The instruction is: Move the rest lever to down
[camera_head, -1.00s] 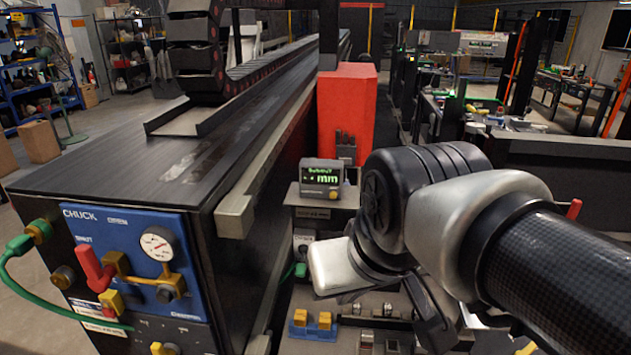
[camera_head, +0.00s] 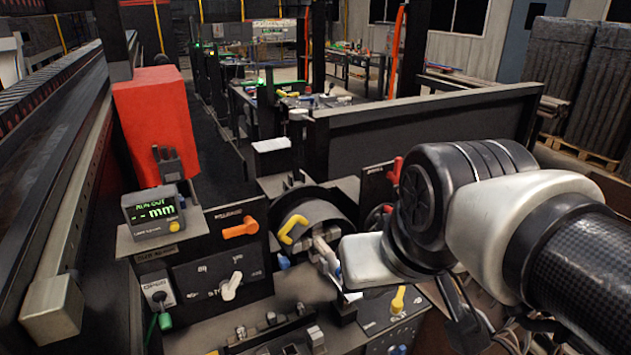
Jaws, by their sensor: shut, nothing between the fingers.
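Several levers show on the machine panels at the centre, and I cannot read which one is the rest lever. An orange lever (camera_head: 240,229) points sideways on a dark upright panel. Below it, a cream lever (camera_head: 231,287) stands tilted on a marked panel. A yellow hooked handle (camera_head: 292,229) is on the round housing to its right. Another yellow lever (camera_head: 398,300) stands at the lower right, left of my gripper (camera_head: 462,318). My gripper is dark, partly hidden below my wrist, shut and empty. I see it touching no lever.
A display box (camera_head: 152,213) stands left of the levers, in front of a red block (camera_head: 158,125). A long rail (camera_head: 75,200) runs along the left. A dark low wall (camera_head: 425,140) stands behind my arm.

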